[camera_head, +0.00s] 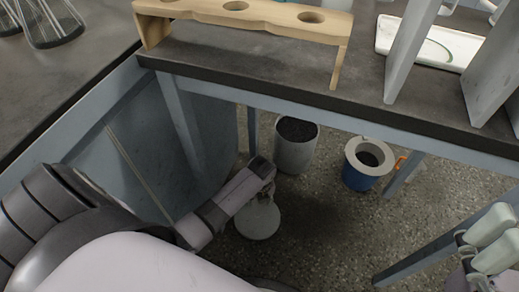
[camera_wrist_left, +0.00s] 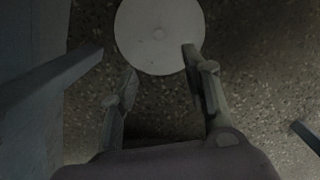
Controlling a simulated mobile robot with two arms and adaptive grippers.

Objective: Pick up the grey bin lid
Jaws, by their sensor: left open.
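The grey bin lid is a pale round disc lying on the speckled floor under the bench; it shows in the head view (camera_head: 258,219) and at the top of the left wrist view (camera_wrist_left: 158,30). My left gripper (camera_wrist_left: 160,60) is open and empty. Its fingers point at the lid's near edge in the wrist view, the right fingertip overlapping the disc in the picture. I cannot tell whether it touches.
A grey bin (camera_head: 295,146) with dark contents and a blue bin with a pale ring top (camera_head: 367,165) stand behind the lid. A blue-grey bench frame (camera_head: 300,118) and legs surround the space. A wooden rack (camera_head: 245,14) stands on the bench. Floor right of the lid is clear.

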